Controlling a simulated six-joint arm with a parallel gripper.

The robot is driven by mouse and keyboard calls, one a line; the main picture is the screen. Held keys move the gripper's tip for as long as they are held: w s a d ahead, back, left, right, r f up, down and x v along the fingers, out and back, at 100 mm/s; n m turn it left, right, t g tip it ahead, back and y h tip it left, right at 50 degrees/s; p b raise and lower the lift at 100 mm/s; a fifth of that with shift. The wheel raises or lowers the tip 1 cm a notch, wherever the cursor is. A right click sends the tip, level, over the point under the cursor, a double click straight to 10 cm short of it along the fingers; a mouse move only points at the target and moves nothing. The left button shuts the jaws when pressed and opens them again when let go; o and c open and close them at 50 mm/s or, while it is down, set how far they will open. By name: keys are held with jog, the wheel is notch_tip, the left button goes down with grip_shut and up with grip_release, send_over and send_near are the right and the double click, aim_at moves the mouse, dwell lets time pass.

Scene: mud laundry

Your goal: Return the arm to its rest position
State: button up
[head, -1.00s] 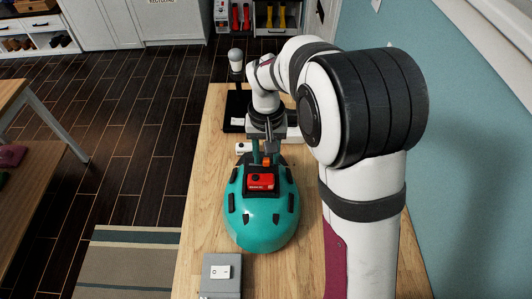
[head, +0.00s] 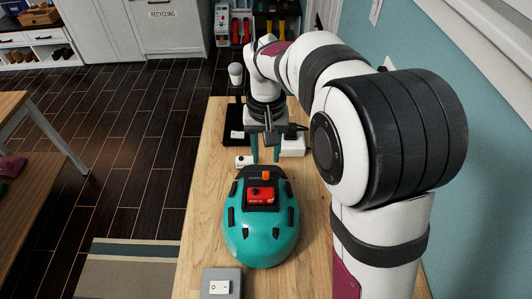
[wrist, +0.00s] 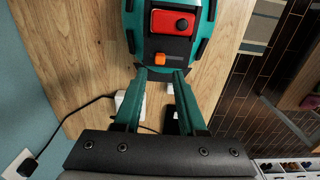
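My gripper (head: 265,157) hangs over the wooden bench (head: 205,190), just behind a teal rounded machine (head: 262,238). My arm is bent, reaching forward along the bench's right side.
A grey box with a white switch (head: 220,288) stands at the near edge. Behind the machine are a small white box (head: 244,161), a black tray (head: 236,118) and a white adapter (head: 293,145) with a cable. The blue wall (head: 465,220) bounds the right.

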jog(key=s+d+r+m+y, duration=0.1)
jog(key=s+d+m, duration=0.1)
jog(key=s, duration=1.1)
jog(key=s+d+r+m, duration=0.1)
jog(key=s+d+m, duration=0.2)
jog(key=s, duration=1)
jog(key=shift+d+m+y, duration=0.3)
jog(key=shift+d+y, duration=0.1)
jog(key=shift+d, duration=0.3)
jog(key=shift+w, duration=0.1)
grip_shut()
jog(key=w+d+r+m+g+y, duration=0.1)
jog(key=w+m+y, duration=0.15)
jog(key=w, duration=0.45)
jog(key=w+d+r+m+y, duration=0.1)
jog(key=w+r+m, duration=0.1)
jog(key=w+m, duration=0.35)
jog(key=w+d+f+m+y, duration=0.2)
jog(key=w+d, duration=0.1)
jog(key=w, duration=0.3)
jog(key=w+d+f+m+t+y, duration=0.1)
jog(key=w+d+f+m, duration=0.1)
jog(key=w, duration=0.5)
jog(key=shift+w+d+f+m+y, duration=0.15)
jog(key=shift+d+f+m+y, duration=0.15)
jog(key=shift+d, duration=0.55)
